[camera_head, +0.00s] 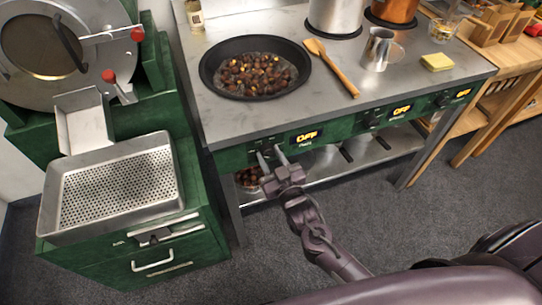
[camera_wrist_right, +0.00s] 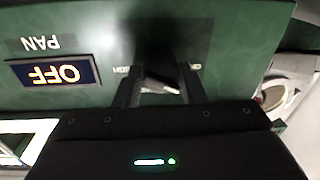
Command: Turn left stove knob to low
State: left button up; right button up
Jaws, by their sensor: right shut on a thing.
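The left stove knob (camera_wrist_right: 172,42) is dark and sits on the green stove front, beside a display (camera_wrist_right: 55,73) that reads OFF with PAN above it, upside down in the right wrist view. The same lit OFF display (camera_head: 306,137) shows in the head view. My right gripper (camera_head: 269,151) is at the panel just left of that display, its fingers on both sides of the knob and shut on it. The fingers partly hide the knob. In the right wrist view, the gripper (camera_wrist_right: 160,88) covers the lower part. My left gripper is not in view.
A black pan (camera_head: 255,68) of chestnuts stands on the stove top (camera_head: 230,117) above the knob. A wooden spoon (camera_head: 333,68) and a metal jug (camera_head: 377,50) are to its right. Two more OFF displays are along the front. A perforated tray (camera_head: 110,190) stands on the green cabinet at left.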

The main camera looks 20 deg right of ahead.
jog(key=m, duration=0.6)
jog(key=shift+a+t, duration=0.1)
jog(key=shift+t, duration=0.2)
jog(key=shift+f+m+h+p, duration=0.1)
jog(key=shift+m+h+p, duration=0.2)
jog(key=o, duration=1)
jog(key=shift+s, duration=0.1)
jog(key=s, duration=0.7)
jog(key=shift+s+d+f+b, duration=0.25)
jog(key=shift+s+d+b, duration=0.05)
